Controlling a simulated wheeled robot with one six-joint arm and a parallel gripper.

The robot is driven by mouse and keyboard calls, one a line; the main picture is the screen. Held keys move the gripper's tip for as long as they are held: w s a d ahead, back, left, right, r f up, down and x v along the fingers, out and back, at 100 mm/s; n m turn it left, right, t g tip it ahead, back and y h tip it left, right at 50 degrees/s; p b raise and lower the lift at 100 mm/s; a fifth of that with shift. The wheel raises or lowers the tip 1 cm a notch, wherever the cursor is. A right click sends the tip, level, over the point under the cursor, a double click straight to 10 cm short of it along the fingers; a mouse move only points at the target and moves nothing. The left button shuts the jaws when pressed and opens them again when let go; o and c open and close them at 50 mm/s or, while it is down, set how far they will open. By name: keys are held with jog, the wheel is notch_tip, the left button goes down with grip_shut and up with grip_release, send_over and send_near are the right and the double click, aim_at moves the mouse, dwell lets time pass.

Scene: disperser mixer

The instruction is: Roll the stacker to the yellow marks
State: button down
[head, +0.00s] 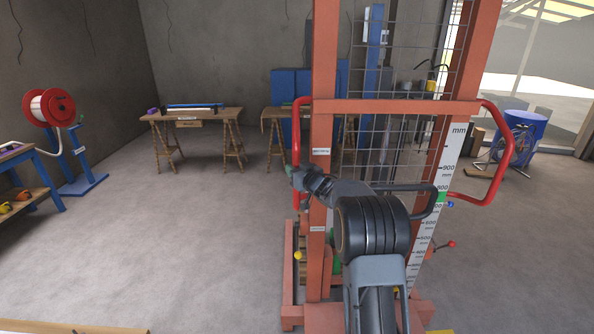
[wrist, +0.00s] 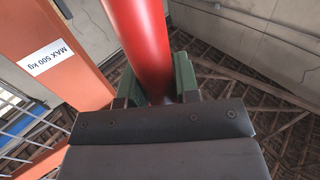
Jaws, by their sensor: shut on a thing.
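The stacker (head: 400,106) is a tall orange-red frame with wire mesh, a white millimetre scale and red handles on both sides. It stands upright right in front of me in the head view. My gripper (head: 296,172) is shut on its left red handle (head: 297,125). In the wrist view the green fingers (wrist: 158,82) sit on both sides of the red handle tube (wrist: 135,35), beside the "MAX 500 kg" post (wrist: 60,50). A small yellow patch (head: 440,331) shows on the floor at the bottom edge; I cannot tell if it is a mark. My arm hides part of the stacker.
A trestle table (head: 190,118) stands at the back wall, with another behind the stacker. A red cable reel (head: 52,107) and a blue bench (head: 35,165) are at left. A blue drum (head: 524,132) is at back right. The grey floor (head: 180,235) left of the stacker is clear.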

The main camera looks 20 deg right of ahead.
jog(key=shift+a+r, duration=0.4)
jog(key=c, duration=1.3)
grip_release()
jog(key=shift+o, duration=0.8)
jog(key=shift+s+a+r+y, duration=0.1)
jog(key=shift+a+y, duration=0.1)
jog(key=shift+y, duration=0.2)
jog(key=shift+o, duration=1.4)
jog(key=shift+s, duration=0.1)
jog(key=shift+d, duration=0.15)
jog(key=b+v, duration=0.3)
jog(key=v, duration=1.1)
jog(key=shift+a+b, duration=0.2)
jog(key=shift+b, duration=0.1)
